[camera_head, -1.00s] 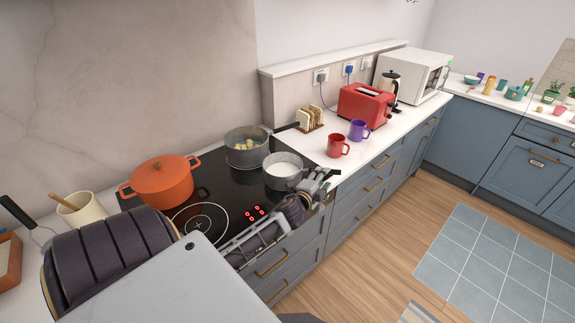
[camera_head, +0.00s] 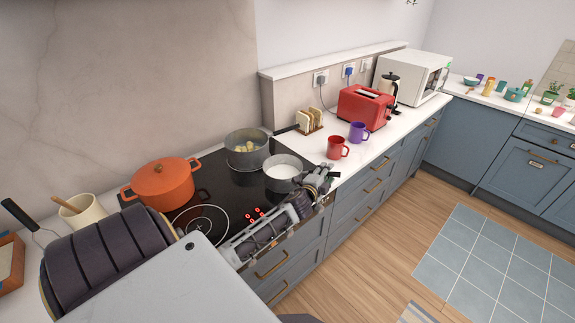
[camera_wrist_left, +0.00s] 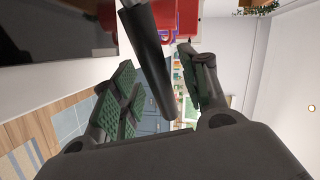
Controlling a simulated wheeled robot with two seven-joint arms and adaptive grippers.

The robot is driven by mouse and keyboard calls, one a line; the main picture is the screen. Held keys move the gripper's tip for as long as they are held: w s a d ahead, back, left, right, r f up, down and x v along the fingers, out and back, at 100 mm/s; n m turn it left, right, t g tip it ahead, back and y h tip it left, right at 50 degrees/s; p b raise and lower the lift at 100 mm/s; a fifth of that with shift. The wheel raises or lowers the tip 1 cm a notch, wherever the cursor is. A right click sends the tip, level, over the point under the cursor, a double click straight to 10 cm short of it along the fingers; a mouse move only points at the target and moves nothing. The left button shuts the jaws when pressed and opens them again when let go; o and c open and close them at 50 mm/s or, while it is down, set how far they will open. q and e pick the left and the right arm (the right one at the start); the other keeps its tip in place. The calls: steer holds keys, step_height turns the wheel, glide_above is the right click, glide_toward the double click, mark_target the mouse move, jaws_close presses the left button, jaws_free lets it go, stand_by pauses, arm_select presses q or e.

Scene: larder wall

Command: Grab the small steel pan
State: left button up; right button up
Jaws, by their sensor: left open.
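The small steel pan (camera_head: 270,180) with white liquid in it stands on the near right part of the black hob. Its dark handle points right, over the counter edge. My left gripper (camera_head: 318,180) is at this handle. In the left wrist view the dark handle (camera_wrist_left: 148,62) runs between the green-padded fingers of my open left gripper (camera_wrist_left: 156,72). A gap shows between the handle and the right-hand finger; contact on the other side cannot be told. My right gripper is not in view.
A larger steel pan (camera_head: 240,159) with yellowish pieces stands behind the small one. An orange lidded pot (camera_head: 162,186) is on the hob's left. A red mug (camera_head: 337,149), a purple mug (camera_head: 358,132) and a red toaster (camera_head: 365,107) stand to the right.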

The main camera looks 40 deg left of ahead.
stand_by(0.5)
arm_select(q)
jaws_close()
steer(key=shift+w+r, duration=0.1)
stand_by(0.4)
